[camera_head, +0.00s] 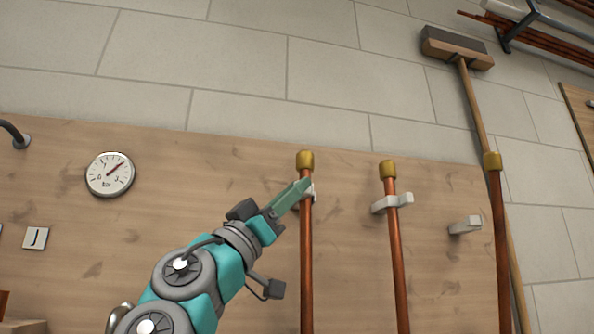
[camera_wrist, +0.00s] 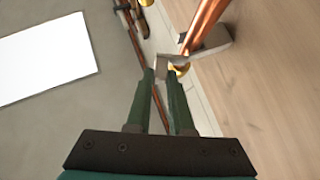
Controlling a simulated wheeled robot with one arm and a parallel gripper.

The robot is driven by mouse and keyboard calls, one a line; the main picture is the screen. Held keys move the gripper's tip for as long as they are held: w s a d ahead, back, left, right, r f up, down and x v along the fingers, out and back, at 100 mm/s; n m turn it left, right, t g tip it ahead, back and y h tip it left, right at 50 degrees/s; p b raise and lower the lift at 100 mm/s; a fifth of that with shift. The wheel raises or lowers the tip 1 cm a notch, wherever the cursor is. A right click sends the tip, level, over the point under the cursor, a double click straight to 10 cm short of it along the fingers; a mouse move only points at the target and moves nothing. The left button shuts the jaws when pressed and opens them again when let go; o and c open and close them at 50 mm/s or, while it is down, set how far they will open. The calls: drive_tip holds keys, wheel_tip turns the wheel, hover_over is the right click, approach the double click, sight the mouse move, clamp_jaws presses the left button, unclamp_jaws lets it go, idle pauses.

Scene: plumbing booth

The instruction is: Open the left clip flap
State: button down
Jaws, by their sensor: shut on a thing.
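The left clip (camera_head: 312,193) is a small pale bracket on the wooden board, at the left copper pipe (camera_head: 306,260) just below its brass cap (camera_head: 305,161). In the head view my gripper's green fingers (camera_head: 303,186) reach the clip from the lower left and hide most of it. In the wrist view my gripper (camera_wrist: 161,74) is shut on the clip flap (camera_wrist: 161,65), a pale plate between the fingertips. The rest of the clip (camera_wrist: 212,46) runs behind the pipe (camera_wrist: 203,22). I cannot tell how far the flap is swung.
A middle copper pipe (camera_head: 397,260) sits in a second clip (camera_head: 392,203) to the right. A third clip (camera_head: 465,225) holds no pipe. A right pipe (camera_head: 500,250) stands beside a broom (camera_head: 470,95). A pressure gauge (camera_head: 110,174) is on the board at left.

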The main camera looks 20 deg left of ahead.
drive_tip(key=shift+a+r+m+g+h+p, duration=0.1)
drive_tip(key=shift+a+m+g+h+p, duration=0.4)
drive_tip(key=shift+g+h+p, duration=0.55)
drive_tip(key=shift+a+m+g+h+p, duration=0.15)
drive_tip(key=shift+m+g+h+p, duration=0.65)
drive_tip(key=shift+h+p, duration=0.45)
drive_tip(key=shift+w+a+m+g+h, duration=0.15)
drive_tip(key=shift+m+g+h, duration=0.35)
drive_tip(key=shift+g+h, duration=0.4)
drive_tip(key=shift+a+g, duration=0.1)
drive_tip(key=shift+g, duration=0.15)
drive_tip(key=shift+m+g+h+p, duration=0.3)
drive_tip(key=shift+m+g+h, duration=0.25)
drive_tip(key=shift+g, duration=0.25)
drive_tip(key=c, duration=0.8)
unclamp_jaws()
